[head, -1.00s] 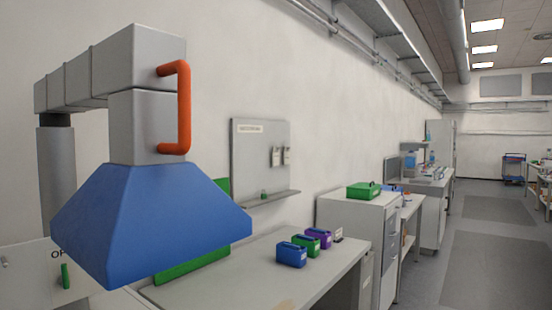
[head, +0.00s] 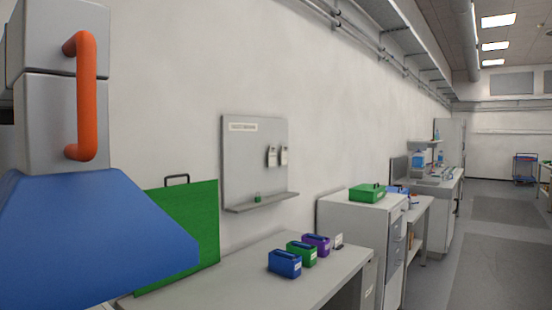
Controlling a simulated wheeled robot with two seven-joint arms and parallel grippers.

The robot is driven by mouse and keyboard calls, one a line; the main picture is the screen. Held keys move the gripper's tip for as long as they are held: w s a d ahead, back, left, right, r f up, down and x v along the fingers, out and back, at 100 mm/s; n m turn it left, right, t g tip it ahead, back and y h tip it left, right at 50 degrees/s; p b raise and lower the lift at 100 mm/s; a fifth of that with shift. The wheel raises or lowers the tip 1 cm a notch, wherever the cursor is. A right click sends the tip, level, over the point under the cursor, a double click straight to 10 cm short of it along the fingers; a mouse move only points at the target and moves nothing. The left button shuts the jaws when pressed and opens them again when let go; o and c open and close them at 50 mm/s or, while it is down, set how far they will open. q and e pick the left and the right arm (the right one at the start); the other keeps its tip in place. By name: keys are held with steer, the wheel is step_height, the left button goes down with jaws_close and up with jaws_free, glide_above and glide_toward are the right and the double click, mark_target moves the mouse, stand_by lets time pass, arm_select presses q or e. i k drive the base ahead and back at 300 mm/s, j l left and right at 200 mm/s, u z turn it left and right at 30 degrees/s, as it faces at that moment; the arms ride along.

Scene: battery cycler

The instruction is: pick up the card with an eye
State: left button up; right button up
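Two small pale cards or tags hang on the grey wall board (head: 240,165): a left tag (head: 271,156) and a right tag (head: 284,155). Their print is too small to read, so I cannot tell whether either bears an eye. A small white item (head: 339,241) stands on the bench beside the purple box; I cannot tell what it is. Neither of my grippers is in view.
The bench (head: 235,268) holds blue, green and purple boxes. A cabinet (head: 360,225) carries a green case (head: 367,192). Open floor (head: 480,280) lies at right.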

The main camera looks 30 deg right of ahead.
mark_target(271, 155)
steer(key=i+l, duration=0.15)
steer(key=l, duration=0.4)
steer(key=i+l, duration=0.2)
steer(key=l, duration=0.35)
steer(key=i+l+u, duration=0.1)
steer(key=l, duration=0.45)
steer(key=i+l, duration=0.2)
steer(key=l, duration=0.35)
steer(key=i+l, duration=0.15)
steer(key=l, duration=0.4)
steer(key=i+l+u, duration=0.1)
steer(key=l, duration=0.45)
steer(key=i+l, duration=0.15)
steer(key=l, duration=0.4)
steer(key=i+l, duration=0.15)
steer(key=l, duration=0.4)
